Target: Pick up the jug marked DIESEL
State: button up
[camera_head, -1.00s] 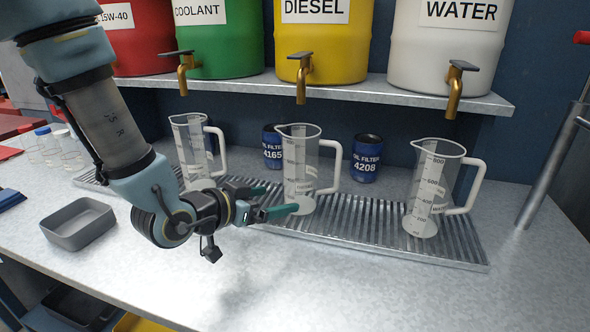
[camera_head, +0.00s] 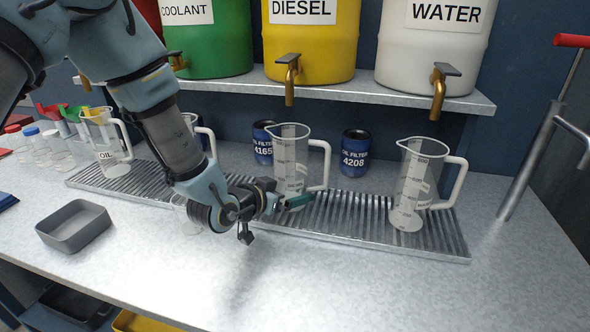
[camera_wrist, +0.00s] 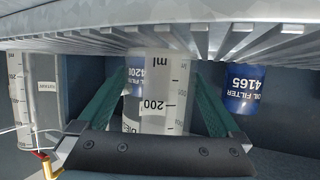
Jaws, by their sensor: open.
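A clear jug (camera_head: 290,150) with a white handle on its right stands upright on the ribbed drip tray, below the yellow DIESEL drum. My gripper (camera_head: 292,203) is low at the jug's left side, with one green finger showing in front of the jug; the far finger is hidden in the head view. In the wrist view the jug (camera_wrist: 158,95) stands between the two spread green fingers, its scale marks facing the camera. The fingers are open, and I cannot tell whether either touches the jug.
The ribbed drip tray (camera_head: 335,225) also holds a jug (camera_head: 415,185) at right, the OIL jug (camera_head: 105,155) at left, and one partly behind my arm. Blue oil filters (camera_head: 355,153) and (camera_head: 262,143) stand behind. A grey bin (camera_head: 75,228) sits at left.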

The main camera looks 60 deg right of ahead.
jog(key=shift+c, duration=0.2)
jog(key=c, duration=1)
jog(key=shift+c, duration=0.2)
jog(key=shift+r, duration=0.1)
